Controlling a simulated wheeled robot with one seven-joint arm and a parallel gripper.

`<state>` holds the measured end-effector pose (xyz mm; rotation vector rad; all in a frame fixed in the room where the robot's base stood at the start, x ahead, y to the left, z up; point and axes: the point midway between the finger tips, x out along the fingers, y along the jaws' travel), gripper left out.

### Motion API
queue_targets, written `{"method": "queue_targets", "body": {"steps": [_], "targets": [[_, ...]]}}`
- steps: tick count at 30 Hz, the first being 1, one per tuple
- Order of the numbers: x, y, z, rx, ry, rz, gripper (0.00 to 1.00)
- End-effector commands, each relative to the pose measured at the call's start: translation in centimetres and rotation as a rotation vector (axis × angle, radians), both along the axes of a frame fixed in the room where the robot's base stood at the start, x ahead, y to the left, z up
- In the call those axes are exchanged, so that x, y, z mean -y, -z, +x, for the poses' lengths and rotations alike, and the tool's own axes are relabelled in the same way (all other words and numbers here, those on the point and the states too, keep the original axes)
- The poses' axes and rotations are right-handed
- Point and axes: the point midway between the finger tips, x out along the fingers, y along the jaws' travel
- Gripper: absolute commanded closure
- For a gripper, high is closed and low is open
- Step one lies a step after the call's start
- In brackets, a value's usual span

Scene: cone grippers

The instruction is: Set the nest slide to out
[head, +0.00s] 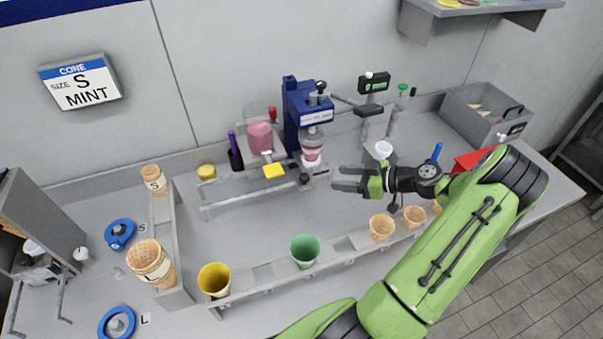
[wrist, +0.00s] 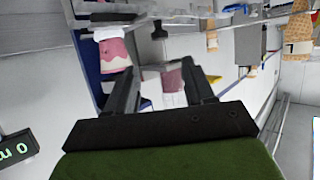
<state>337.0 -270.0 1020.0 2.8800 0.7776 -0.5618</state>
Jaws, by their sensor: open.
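The blue press-like machine (head: 300,105) stands against the back wall, with a pink and white cup (head: 311,148) under its head. A black knob (head: 305,179) sits at the front below this cup; it may be the handle of the nest slide, and I cannot tell the slide's position. My gripper (head: 338,179) is open and empty, a short way right of the knob, fingers pointing left. In the wrist view the open fingers (wrist: 161,70) have nothing between them, and the pink and white cup (wrist: 115,52) shows to their left.
A metal rail (head: 235,195) with a yellow block (head: 274,170) runs left of the knob. In front, a long rack (head: 340,245) holds a yellow cup (head: 214,279), a green cup (head: 305,250) and several cones. A white cup (head: 383,149) stands behind my gripper.

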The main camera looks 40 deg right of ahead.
Motion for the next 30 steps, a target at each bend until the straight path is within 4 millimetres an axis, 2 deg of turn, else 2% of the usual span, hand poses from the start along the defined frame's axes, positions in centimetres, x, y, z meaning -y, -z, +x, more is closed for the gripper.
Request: {"method": "queue_targets", "body": {"steps": [12, 17, 24, 26, 30], "targets": [[-4.6, 3.6, 7.5, -0.004, -0.005, 0.004, 0.47], [-5.3, 4.3, 8.7, -0.006, -0.003, 0.002, 0.47], [-5.4, 4.3, 8.9, -0.006, -0.003, 0.001, 0.47], [-5.4, 4.3, 8.9, -0.006, -0.003, 0.001, 0.54], [-5.3, 4.3, 8.9, -0.006, -0.003, 0.001, 0.76]]}}
